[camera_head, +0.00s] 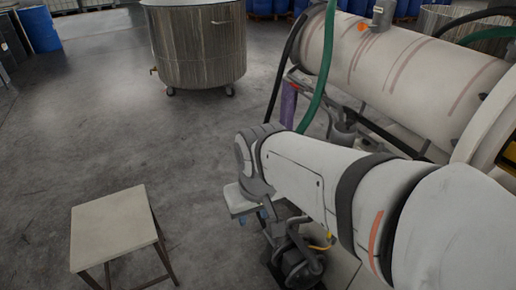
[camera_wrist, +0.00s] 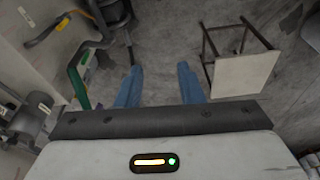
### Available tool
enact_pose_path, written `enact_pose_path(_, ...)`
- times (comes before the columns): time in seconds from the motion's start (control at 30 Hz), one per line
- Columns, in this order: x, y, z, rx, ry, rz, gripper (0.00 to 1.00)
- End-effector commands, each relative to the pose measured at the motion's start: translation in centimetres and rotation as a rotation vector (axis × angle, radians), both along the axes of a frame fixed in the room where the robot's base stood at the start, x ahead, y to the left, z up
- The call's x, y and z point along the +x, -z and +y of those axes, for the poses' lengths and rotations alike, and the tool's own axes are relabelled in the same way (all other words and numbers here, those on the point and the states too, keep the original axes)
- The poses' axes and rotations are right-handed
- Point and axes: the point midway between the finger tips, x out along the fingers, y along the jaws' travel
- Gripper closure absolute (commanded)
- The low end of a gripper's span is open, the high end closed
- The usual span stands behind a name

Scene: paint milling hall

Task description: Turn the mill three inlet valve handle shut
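My gripper (camera_wrist: 157,72) shows in the wrist view as two blue fingers set wide apart, with nothing between them. In the head view it is mostly hidden behind my white arm. A horizontal white mill cylinder (camera_head: 400,68) lies at the upper right of the head view; I cannot read a number on it. A yellow lever-like part (camera_wrist: 62,24) shows at the upper left of the wrist view, to the left of and apart from my fingers. I cannot tell whether it is the inlet valve handle.
A small stool (camera_head: 113,228) stands at the lower left, also at the right of the wrist view (camera_wrist: 243,75). A wheeled steel tank (camera_head: 197,45) stands farther back. A green hose (camera_head: 318,85) hangs before the mill. Dark pump-like equipment (camera_head: 297,262) sits under my arm.

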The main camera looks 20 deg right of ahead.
Motion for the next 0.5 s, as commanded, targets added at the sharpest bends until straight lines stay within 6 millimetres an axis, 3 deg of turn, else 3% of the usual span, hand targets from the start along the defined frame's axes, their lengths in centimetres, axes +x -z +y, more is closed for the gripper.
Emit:
enact_pose_path(0.23,0.4,1.4,-0.8,-0.042,-0.026,0.050,0.66)
enact_pose_path(0.37,1.3,4.6,-2.7,-0.152,-0.107,0.176,0.66)
enact_pose_path(0.5,2.8,8.8,-6.5,-0.319,-0.223,0.377,0.66)
